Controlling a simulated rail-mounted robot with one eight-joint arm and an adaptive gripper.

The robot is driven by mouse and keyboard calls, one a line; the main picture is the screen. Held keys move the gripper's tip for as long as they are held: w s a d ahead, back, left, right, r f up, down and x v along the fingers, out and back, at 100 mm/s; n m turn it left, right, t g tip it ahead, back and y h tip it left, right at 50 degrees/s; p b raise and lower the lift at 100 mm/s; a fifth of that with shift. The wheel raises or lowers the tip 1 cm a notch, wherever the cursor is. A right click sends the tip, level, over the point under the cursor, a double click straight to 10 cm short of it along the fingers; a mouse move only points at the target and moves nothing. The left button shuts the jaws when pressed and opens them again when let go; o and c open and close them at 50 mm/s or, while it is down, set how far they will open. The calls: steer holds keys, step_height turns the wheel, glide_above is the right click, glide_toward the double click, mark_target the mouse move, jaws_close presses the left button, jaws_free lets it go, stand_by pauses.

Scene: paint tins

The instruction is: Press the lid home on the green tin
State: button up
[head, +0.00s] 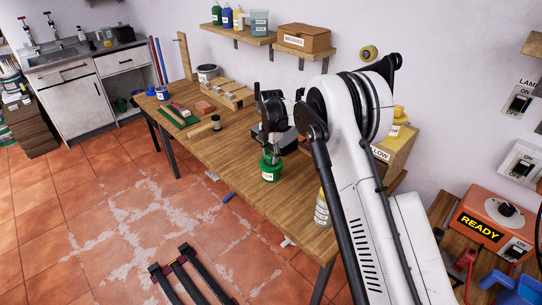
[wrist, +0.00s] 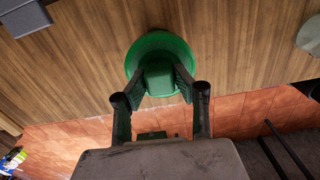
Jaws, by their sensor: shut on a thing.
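The green tin (head: 269,173) with a white label stands upright near the front edge of the wooden table. My gripper (head: 271,154) is directly above it, pointing down. In the wrist view, my gripper (wrist: 160,84) is shut on a green block-like piece (wrist: 158,77), with one finger on each side. Behind that piece is a round green rim (wrist: 142,50), at the tin's top. I cannot tell whether the piece is part of the lid, or whether the lid sits level or touches the tin all round; the fingers and the piece hide this.
The wooden table (head: 235,150) is bare around the tin. A bottle (head: 321,208) stands nearer the front right. A small dark-topped jar (head: 216,122), a green mat (head: 182,118) and a wooden rack (head: 228,95) lie to the left.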

steer(key=shift+f, duration=0.15)
steer(key=o, duration=1)
steer(key=shift+o, duration=0.2)
step_height(320, 180, up, 12)
